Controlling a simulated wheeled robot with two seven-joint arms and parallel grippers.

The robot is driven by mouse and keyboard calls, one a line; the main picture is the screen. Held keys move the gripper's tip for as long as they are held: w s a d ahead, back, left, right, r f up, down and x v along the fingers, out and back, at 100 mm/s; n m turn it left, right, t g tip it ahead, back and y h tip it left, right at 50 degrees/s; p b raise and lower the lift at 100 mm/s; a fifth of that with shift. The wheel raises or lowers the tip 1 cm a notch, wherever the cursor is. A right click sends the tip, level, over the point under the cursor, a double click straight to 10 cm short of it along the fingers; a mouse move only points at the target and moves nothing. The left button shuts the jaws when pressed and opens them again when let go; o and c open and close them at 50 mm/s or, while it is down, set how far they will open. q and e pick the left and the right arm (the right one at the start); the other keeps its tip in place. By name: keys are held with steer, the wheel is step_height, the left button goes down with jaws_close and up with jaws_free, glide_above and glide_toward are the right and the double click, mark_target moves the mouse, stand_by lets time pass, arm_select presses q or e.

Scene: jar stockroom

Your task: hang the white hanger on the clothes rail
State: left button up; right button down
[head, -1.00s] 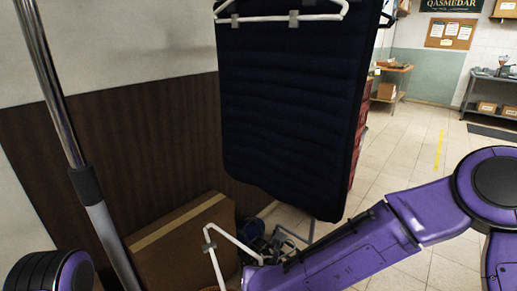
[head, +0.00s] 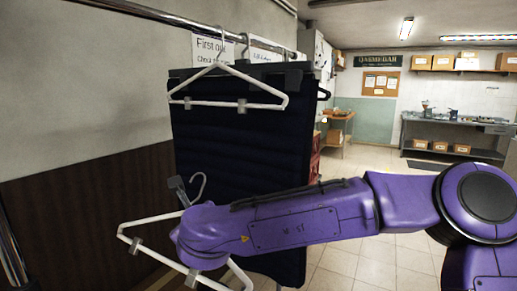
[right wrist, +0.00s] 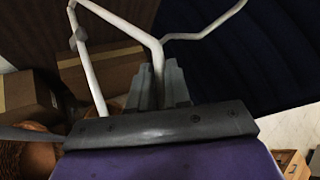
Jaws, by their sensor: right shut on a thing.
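The white hanger (head: 150,222) with grey clips is in my right gripper (head: 180,190), low in front of the dark hanging cloth. Its hook (head: 198,186) points up, free of the rail, and my forearm hides part of its frame. In the right wrist view the grey fingers (right wrist: 158,88) are shut around the neck of the white hanger (right wrist: 122,22). The metal clothes rail (head: 170,18) runs along the wall at the top of the head view, above and apart from the held hanger. My left gripper is out of view.
Another white hanger (head: 228,88) hangs on the rail before the dark quilted cloth (head: 240,140). Paper signs (head: 208,48) are behind the rail. The rail's left stretch is bare. Cardboard boxes (right wrist: 25,95) stand below in the right wrist view.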

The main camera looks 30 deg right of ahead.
steer(key=s+d+r+n+t+h+p, duration=0.1)
steer(key=d+r+n+t+p, duration=0.3)
steer(key=r, duration=0.8)
steer(key=s+d+r+h+p, duration=0.1)
steer(key=d+r, duration=0.5)
steer(key=r, duration=0.7)
steer(key=s+d+r+n+t+h+p, duration=0.1)
steer(key=s+d+r+n+t+p, duration=0.3)
steer(key=r, duration=0.8)
steer(key=w+a+f+m+g+p, duration=0.1)
steer(key=w+a, duration=0.3)
steer(key=w, duration=0.4)
steer(key=w+a+f+m+p, duration=0.1)
steer(key=w+a, duration=0.3)
steer(key=w, duration=0.4)
steer(key=shift+f+g+p, duration=0.35)
steer(key=shift+f+g, duration=0.05)
steer(key=shift+f, duration=0.1)
steer(key=c, duration=1)
jaws_free()
